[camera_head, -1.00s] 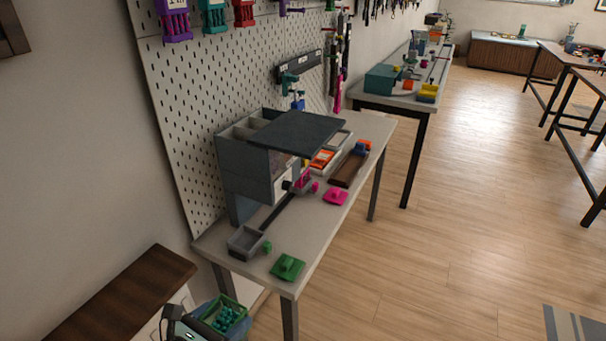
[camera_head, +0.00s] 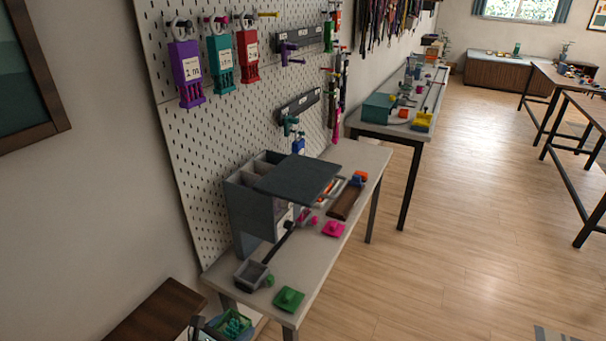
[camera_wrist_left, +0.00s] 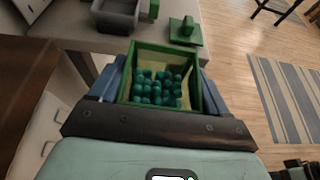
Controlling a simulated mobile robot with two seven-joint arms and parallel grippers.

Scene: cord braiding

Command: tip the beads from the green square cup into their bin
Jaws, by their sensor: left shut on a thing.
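The green square cup (camera_head: 236,326) is at the bottom edge of the head view, with teal beads inside. In the left wrist view the cup (camera_wrist_left: 191,106) is upright and open-topped, with many teal beads (camera_wrist_left: 157,89) at its bottom. My left gripper (camera_wrist_left: 160,80) is shut on it, one blue finger on each side. The cup is in front of the table's near end. A grey divided bin unit (camera_head: 257,213) stands on the table, farther off, with open compartments at its top left. A dark flat panel (camera_head: 299,178) covers part of its top. My right gripper is out of view.
On the table's (camera_head: 232,278) near end are a small grey tray (camera_head: 251,276) with a green piece beside it and a green knobbed lid (camera_head: 289,299). A pink knobbed piece (camera_head: 333,229) lies farther back. A pegboard (camera_head: 212,130) rises behind the table.

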